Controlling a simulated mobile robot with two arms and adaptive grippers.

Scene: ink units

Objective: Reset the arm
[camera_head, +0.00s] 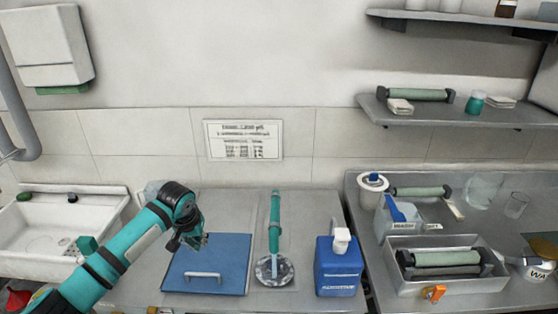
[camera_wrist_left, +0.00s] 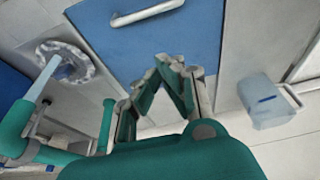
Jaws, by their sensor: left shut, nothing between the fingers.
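My left arm comes in from the left in the head view. Its gripper (camera_head: 203,241) is over the upper left part of a blue panel with a metal handle (camera_head: 215,275). In the left wrist view the gripper (camera_wrist_left: 160,62) shows its green fingers drawn together at the tips, with nothing between them. The blue panel also shows beyond the fingers in that view (camera_wrist_left: 185,40). My right gripper is in neither view.
A teal-handled tool with a round clear base (camera_head: 275,270) stands right of the panel, then a blue bottle with a white cap (camera_head: 338,268). A metal tray (camera_head: 405,288) with a green roller is further right. A white sink (camera_head: 50,225) is at left.

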